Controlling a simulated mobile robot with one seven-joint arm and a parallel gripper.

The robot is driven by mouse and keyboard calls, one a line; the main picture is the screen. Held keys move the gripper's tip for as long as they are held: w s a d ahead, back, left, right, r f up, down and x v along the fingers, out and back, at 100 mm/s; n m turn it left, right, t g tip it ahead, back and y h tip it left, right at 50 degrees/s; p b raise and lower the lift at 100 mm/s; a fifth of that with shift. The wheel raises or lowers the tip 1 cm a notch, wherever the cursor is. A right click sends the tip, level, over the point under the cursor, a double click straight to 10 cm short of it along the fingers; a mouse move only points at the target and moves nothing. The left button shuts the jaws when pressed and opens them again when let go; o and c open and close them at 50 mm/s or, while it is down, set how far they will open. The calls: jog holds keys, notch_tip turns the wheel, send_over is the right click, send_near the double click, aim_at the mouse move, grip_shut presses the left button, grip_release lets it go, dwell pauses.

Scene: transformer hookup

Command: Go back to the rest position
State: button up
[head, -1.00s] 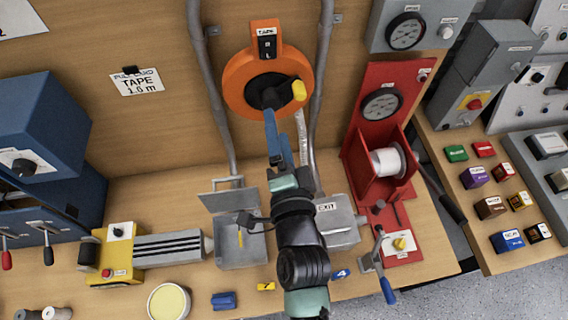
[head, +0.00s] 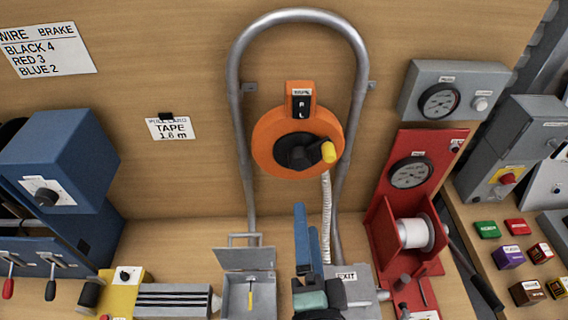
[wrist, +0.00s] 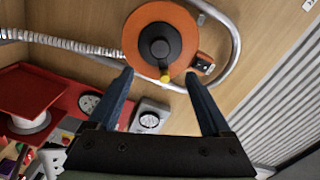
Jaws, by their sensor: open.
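My gripper (wrist: 160,88) is open and empty in the wrist view, its two blue fingers apart. Beyond the fingers is the orange tape reel (wrist: 190,35) with its black hub and yellow knob. In the head view my gripper (head: 306,208) points up from the bottom, below the orange reel (head: 268,140). It is apart from the reel, as far as I can tell. A white corrugated hose (head: 326,215) hangs from the reel, just right of my gripper, toward the grey box marked EXIT (head: 358,292).
A bent grey conduit (head: 240,130) arches over the reel. A red stand with a gauge and white spool (head: 414,233) is to the right. A blue machine (head: 62,160) is at the left. An open grey box (head: 262,296) stands left of my gripper.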

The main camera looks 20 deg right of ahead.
jog(key=w+a+r+n+t+y, duration=0.1)
jog(key=w+a+r+n+t, duration=0.2)
jog(key=r, duration=0.5)
jog(key=w+a+r+n+t+y+b, duration=0.15)
jog(key=r+n, duration=0.25)
jog(key=r, duration=0.4)
jog(key=w+a+r+n+t+y, duration=0.1)
jog(key=w+a+r+n, duration=0.25)
jog(key=r, duration=0.45)
jog(key=s+a+r+n+t, duration=0.2)
jog(key=s+r+n, duration=0.1)
jog(key=r, duration=0.6)
jog(key=s+a+r+n+t+y, duration=0.1)
jog(key=s+r+n, duration=0.3)
jog(key=r, duration=0.6)
jog(key=shift+s+a+r+t+b, duration=0.15)
jog(key=shift+a+r+t+b, duration=0.25)
jog(key=shift+a+t, duration=0.4)
jog(key=shift+f+y, duration=0.25)
